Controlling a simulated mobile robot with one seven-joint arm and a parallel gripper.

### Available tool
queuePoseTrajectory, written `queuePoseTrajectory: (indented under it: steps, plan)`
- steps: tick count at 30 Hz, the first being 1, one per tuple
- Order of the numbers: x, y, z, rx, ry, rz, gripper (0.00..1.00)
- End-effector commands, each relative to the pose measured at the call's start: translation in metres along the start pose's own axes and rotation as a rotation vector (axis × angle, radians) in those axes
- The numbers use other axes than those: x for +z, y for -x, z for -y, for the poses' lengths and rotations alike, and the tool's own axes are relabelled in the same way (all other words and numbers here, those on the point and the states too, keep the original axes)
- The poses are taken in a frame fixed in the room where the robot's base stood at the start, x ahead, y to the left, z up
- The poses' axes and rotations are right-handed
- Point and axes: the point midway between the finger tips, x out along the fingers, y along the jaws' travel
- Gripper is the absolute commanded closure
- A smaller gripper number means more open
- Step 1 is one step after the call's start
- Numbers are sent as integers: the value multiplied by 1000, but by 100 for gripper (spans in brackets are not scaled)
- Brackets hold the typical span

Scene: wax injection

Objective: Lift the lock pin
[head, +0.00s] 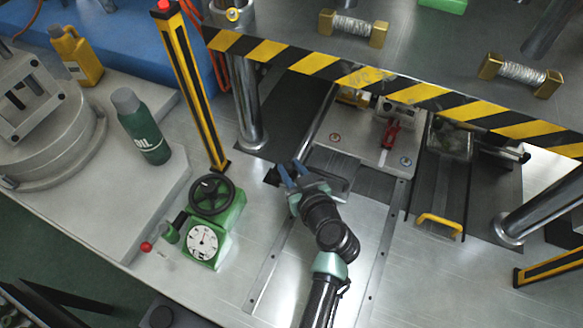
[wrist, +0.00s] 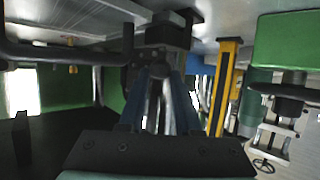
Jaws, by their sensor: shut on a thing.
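My gripper (head: 290,172) has its blue fingers at the left end of a dark bar handle (head: 332,182), in front of the metal sliding plate. In the wrist view the two blue fingers (wrist: 166,75) are closed around a dark grey, rounded part, which I take to be the lock pin (wrist: 158,88). It sits under a dark block (wrist: 168,32). In the head view the fingers and wrist hide the pin. I cannot tell whether it is raised or seated.
A green unit with a black handwheel (head: 211,196) and a gauge (head: 204,241) stands left of my arm. A yellow-black post (head: 192,85) and a steel column (head: 247,105) rise behind. A striped press edge (head: 385,85) overhangs the plate. A yellow-handled drawer (head: 440,223) is at right.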

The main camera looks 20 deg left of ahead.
Motion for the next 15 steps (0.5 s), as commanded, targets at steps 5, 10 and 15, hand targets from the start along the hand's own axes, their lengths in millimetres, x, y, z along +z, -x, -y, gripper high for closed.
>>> queuePoseTrajectory:
  steps: [5,10,15]
  plan:
    - [-14,6,0,0,1,-1,100]
    - [-25,11,0,1,0,0,100]
    - [-26,10,0,1,0,-3,100]
